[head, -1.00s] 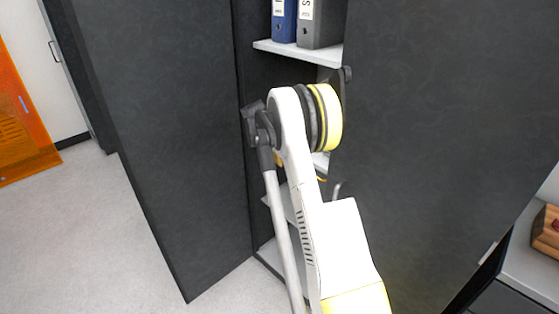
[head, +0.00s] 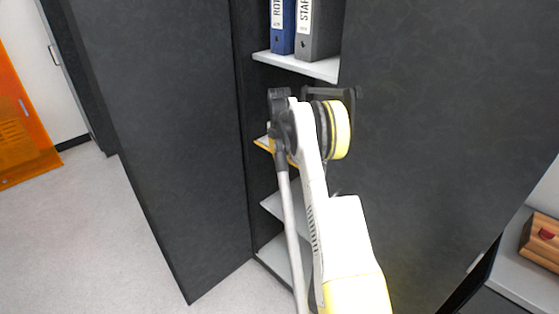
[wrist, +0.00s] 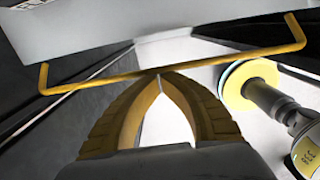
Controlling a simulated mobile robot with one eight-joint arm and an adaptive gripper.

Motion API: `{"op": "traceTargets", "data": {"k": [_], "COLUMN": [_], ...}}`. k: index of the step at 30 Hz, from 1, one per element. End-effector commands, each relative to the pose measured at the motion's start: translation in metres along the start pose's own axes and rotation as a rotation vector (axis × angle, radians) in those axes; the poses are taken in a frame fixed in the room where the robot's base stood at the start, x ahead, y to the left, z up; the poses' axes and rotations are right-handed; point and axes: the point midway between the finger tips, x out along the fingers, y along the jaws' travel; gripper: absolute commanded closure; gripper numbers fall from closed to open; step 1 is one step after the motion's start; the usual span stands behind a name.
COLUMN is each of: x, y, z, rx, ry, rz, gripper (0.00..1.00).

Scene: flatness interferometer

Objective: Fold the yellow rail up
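The yellow rail (wrist: 185,63) is a thin bar with short bent ends. It runs across the wrist view in front of a pale grey board (wrist: 170,25), tilted up to the right. In the head view a short yellow strip at a shelf edge (head: 263,144) may be the same rail, mostly hidden by my arm. The fingertips are at the rail's middle in the picture. I cannot tell whether they touch it, and nothing shows held between them.
The open dark cabinet holds a blue binder (head: 282,28) and a grey binder (head: 318,30) on a shelf (head: 300,68) above my arm. Dark door panels stand on both sides. A round-headed device (wrist: 262,90) is right of my gripper in the wrist view.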

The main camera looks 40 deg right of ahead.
Motion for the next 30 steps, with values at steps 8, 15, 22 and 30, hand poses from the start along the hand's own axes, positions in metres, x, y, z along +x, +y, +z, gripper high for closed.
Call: {"op": "traceTargets", "data": {"k": [8, 15, 22, 30], "x": [-0.012, -0.020, -0.024, -0.025], "y": [-0.001, -0.001, 0.000, 0.000], "z": [0.011, 0.019, 0.028, 0.035], "rx": [0.003, 0.002, 0.001, 0.001], "ry": [-0.003, -0.002, -0.001, -0.001], "rz": [-0.001, -0.001, -0.001, -0.001], "gripper": [1.00, 1.00, 1.00, 1.00]}}
